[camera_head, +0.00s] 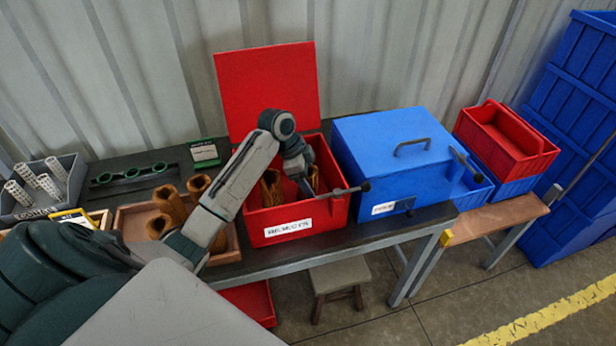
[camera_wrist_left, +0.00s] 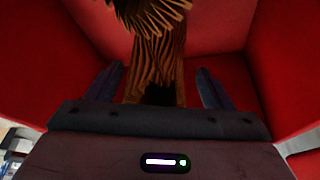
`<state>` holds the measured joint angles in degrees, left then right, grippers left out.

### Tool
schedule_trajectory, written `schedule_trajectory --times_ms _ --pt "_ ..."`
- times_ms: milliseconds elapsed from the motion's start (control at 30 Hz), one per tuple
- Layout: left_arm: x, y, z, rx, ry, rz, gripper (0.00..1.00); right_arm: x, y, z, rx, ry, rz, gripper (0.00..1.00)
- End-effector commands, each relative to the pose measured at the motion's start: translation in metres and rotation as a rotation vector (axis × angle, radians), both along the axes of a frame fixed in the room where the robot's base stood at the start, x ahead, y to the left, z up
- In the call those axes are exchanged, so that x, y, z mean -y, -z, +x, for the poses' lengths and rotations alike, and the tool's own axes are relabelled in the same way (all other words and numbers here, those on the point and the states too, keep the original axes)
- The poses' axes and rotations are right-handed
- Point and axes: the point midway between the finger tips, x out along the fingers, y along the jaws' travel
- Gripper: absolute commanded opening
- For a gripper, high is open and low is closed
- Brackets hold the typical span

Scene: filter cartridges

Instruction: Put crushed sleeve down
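The red box (camera_head: 335,208) stands on the bench with its red lid (camera_head: 268,85) raised, and its inside walls (camera_wrist_left: 222,25) fill the left wrist view. Brown pleated sleeves (camera_head: 271,188) are inside it. My left gripper (camera_head: 308,186) reaches down into the box. In the left wrist view, a crushed-looking brown sleeve (camera_wrist_left: 158,70) lies between the two fingers, with a visible gap on each side. A ragged pleated end (camera_wrist_left: 150,12) shows beyond it. The gripper is open. The sleeve's near end is dark and partly hidden. My right gripper is not in view.
A closed blue box (camera_head: 385,150) stands right beside the red box. A tray of brown sleeves (camera_head: 170,205) is left of it, partly behind my arm. A green ringed holder (camera_head: 130,175) and a grey bin of white cartridges (camera_head: 40,180) are farther left.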

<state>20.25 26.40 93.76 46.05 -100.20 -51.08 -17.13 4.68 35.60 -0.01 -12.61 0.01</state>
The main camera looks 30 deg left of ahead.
Motion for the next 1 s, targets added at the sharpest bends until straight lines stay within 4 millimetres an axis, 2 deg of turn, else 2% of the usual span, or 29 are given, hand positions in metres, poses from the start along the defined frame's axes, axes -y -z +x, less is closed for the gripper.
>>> schedule_trajectory --times_ms 267,433,800,1000 --pt "0.0 -0.001 0.0 0.0 0.0 0.0 0.77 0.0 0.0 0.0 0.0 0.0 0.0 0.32" --pt "-0.005 -0.011 -0.001 0.002 -0.001 0.004 0.77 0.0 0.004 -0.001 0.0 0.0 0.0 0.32" --pt "-0.029 -0.081 -0.017 0.003 0.0 0.003 0.77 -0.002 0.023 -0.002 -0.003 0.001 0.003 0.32" --pt "-0.038 -0.107 -0.022 0.001 0.0 0.002 0.77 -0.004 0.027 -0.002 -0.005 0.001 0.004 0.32"
